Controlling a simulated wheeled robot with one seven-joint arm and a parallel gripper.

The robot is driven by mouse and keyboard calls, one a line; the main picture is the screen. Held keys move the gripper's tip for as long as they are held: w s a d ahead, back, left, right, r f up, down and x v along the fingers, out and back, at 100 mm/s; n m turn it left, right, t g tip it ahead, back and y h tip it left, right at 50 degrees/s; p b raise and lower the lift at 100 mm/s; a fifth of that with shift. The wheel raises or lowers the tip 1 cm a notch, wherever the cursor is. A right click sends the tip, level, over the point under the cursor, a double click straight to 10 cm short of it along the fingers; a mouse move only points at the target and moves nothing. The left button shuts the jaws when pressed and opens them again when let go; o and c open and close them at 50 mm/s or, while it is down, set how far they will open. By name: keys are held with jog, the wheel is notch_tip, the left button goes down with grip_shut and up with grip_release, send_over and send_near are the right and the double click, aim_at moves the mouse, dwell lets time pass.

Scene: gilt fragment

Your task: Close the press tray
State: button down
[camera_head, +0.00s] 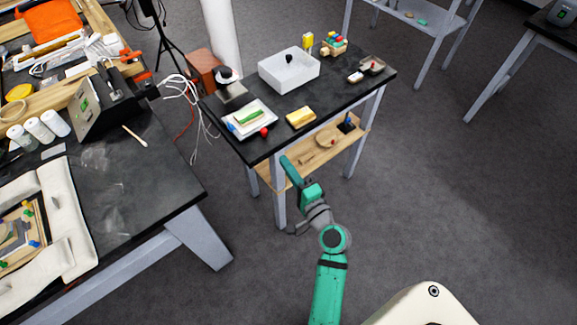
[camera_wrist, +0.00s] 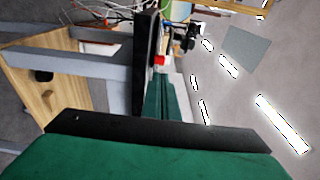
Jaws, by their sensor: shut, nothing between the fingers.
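I cannot tell for certain which thing is the press tray. A shallow white tray (camera_head: 270,119) with a green piece in it lies at the front left of the small dark-topped table (camera_head: 335,98). A small device with a round top (camera_head: 228,82) stands behind it. My gripper (camera_head: 288,165) is at the front edge of this table, apart from the tray in the picture. In the wrist view my green fingers (camera_wrist: 166,95) are shut and empty. A red ball (camera_wrist: 159,59) shows just beyond their tips, and also beside the tray (camera_head: 264,132).
A deep white bin (camera_head: 290,76), a yellow block (camera_head: 300,117) and small items stand on the same table. Its wooden lower shelf (camera_head: 280,172) holds a few things. A cluttered bench (camera_head: 150,185) is at the left. The floor at right (camera_head: 440,190) is clear.

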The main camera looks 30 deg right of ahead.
aim_at(266, 134)
jog(key=w, duration=1)
jog(key=shift+w+d, duration=0.2)
jog(key=shift+d, duration=0.1)
